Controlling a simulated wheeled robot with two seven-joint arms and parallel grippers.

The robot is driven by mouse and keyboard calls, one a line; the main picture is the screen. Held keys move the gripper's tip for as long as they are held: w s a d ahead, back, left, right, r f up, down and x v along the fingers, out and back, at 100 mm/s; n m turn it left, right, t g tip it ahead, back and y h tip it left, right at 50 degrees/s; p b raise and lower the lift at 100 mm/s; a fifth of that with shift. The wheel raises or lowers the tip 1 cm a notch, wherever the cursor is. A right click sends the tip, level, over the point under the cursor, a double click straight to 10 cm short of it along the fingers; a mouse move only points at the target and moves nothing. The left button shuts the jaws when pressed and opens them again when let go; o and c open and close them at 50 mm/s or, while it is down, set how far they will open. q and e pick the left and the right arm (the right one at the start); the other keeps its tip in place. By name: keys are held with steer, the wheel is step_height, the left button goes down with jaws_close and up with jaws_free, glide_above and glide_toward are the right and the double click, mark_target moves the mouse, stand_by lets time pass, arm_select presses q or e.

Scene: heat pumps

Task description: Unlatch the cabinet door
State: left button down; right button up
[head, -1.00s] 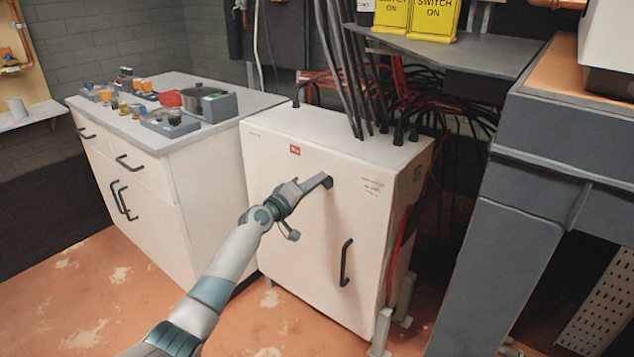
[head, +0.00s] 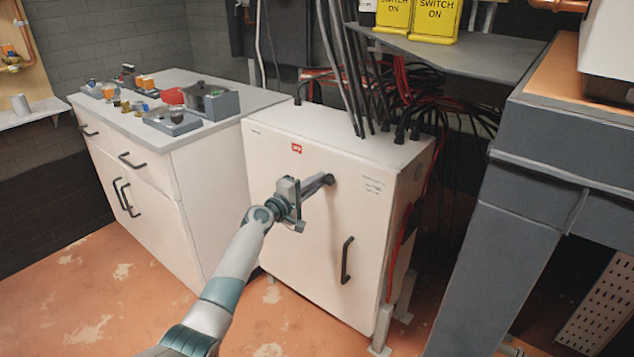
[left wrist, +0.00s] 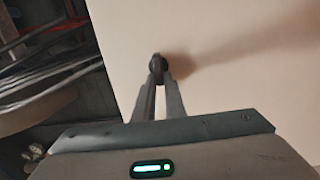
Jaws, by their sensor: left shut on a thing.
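The white cabinet (head: 300,255) stands in the middle of the head view, its door closed flush as far as I can see. A dark latch knob sits on the upper part of the door, and it shows in the left wrist view (left wrist: 157,64). My left gripper (head: 325,180) is at this latch; in the left wrist view its two fingers (left wrist: 158,75) close on it from both sides. A black vertical door handle (head: 346,262) is lower down, apart from the gripper. My right gripper is not in view.
A white drawer unit (head: 140,190) with small electrical parts on top stands left of the cabinet. Black cables (head: 352,80) rise from the cabinet top. A grey bench (head: 500,200) stands close at the right. The orange floor in front is clear.

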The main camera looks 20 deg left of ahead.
arm_select(q)
steer(key=c, duration=1.8)
jaws_free()
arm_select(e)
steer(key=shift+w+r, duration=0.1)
arm_select(q)
steer(key=shift+s, duration=0.15)
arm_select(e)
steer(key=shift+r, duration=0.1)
